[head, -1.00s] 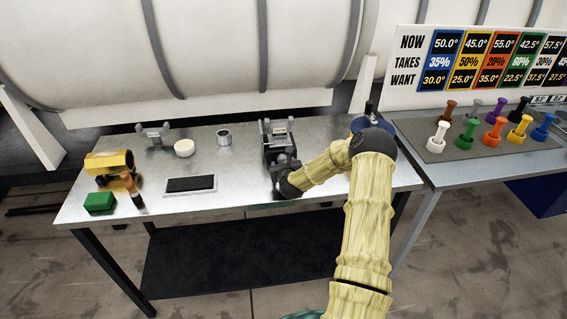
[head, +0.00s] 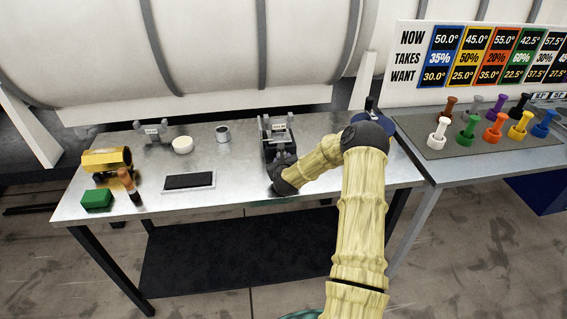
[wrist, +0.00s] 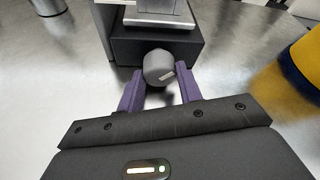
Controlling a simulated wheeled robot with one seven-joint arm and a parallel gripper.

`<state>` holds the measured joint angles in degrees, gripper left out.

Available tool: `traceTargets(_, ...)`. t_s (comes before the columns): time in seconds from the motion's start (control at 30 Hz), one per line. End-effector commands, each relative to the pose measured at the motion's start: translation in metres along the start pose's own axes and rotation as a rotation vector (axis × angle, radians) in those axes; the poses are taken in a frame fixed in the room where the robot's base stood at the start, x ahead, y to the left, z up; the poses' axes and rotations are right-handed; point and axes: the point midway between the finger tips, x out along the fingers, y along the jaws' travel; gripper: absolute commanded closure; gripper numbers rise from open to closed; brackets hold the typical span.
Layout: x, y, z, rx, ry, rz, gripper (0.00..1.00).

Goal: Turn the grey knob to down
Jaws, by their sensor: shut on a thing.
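The grey knob (wrist: 158,68) is a round, dark grey cap on the front of a black box (wrist: 190,48). A short pale mark shows on its face, right of and below the middle. My gripper (wrist: 160,88) has its two purple fingers on either side of the knob, shut on it. In the head view the black box (head: 278,146) stands on the metal table, with a grey bracket-like part on top. My gripper (head: 284,174) is at its front, and the knob is hidden there behind my wrist.
On the metal table (head: 235,180) are a black pad (head: 190,181), a white bowl (head: 182,145), a metal cup (head: 223,134), a green block (head: 97,199) and a yellow part (head: 106,159). A blue round thing (head: 371,120) stands right of the box. Coloured pegs stand on the right table.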

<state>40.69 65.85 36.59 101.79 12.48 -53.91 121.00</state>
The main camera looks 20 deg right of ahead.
Motion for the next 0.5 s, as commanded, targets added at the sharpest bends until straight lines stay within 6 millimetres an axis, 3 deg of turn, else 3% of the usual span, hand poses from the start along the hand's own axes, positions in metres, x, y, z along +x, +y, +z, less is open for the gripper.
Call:
traceTargets(0.43,-0.0001,0.0012,0.0020,-0.080,-0.001,-0.032,0.87)
traceTargets(0.47,-0.0001,0.0012,0.0020,-0.080,-0.001,-0.031,0.61)
traceTargets(0.5,-0.0001,0.0012,0.0020,-0.079,-0.001,-0.031,0.53)
